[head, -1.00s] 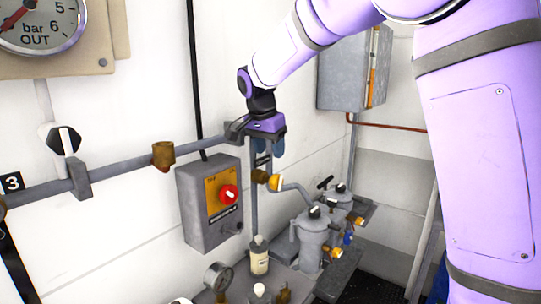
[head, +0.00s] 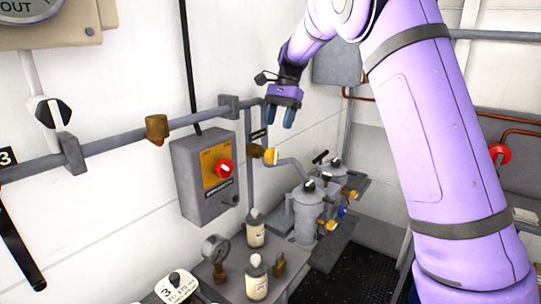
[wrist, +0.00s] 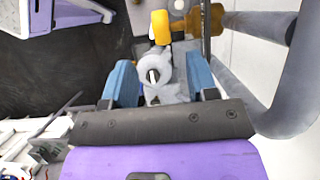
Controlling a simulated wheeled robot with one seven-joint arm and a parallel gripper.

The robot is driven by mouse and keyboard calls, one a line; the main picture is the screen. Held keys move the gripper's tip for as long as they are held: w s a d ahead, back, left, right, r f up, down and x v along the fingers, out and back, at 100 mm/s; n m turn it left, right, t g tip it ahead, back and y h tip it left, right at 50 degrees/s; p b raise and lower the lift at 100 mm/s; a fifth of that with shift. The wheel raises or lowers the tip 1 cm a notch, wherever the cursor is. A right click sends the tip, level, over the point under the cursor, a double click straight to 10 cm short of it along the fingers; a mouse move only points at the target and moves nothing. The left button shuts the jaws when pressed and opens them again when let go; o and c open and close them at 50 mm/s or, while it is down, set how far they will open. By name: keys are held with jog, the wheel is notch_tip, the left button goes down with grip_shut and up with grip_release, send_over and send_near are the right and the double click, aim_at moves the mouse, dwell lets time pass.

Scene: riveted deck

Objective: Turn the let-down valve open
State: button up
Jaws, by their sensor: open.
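No label in view names the let-down valve, so I cannot tell for certain which valve it is. A brass valve (head: 256,150) with a yellow knob (head: 271,156) sits on the grey pipework by the back wall. The yellow knob also shows in the wrist view (wrist: 160,27), beyond my fingertips. My gripper (head: 282,117) points down, above and slightly right of that knob in the head view. Its two blue fingers (wrist: 160,85) are apart and empty. Between them, in the wrist view, a grey round cap with a pale bar (wrist: 152,72) shows below.
Grey filter housings (head: 305,213) with yellow-handled valves stand below. A control box with a red knob (head: 224,169) hangs on the wall, left of the gripper. A gauge (head: 215,248) and bottles (head: 255,230) stand on a lower ledge. A grey pipe (head: 110,142) runs along the wall.

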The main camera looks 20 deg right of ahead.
aim_at(271, 155)
jog(key=x, duration=1)
jog(key=shift+f, duration=0.2)
jog(key=shift+c, duration=0.2)
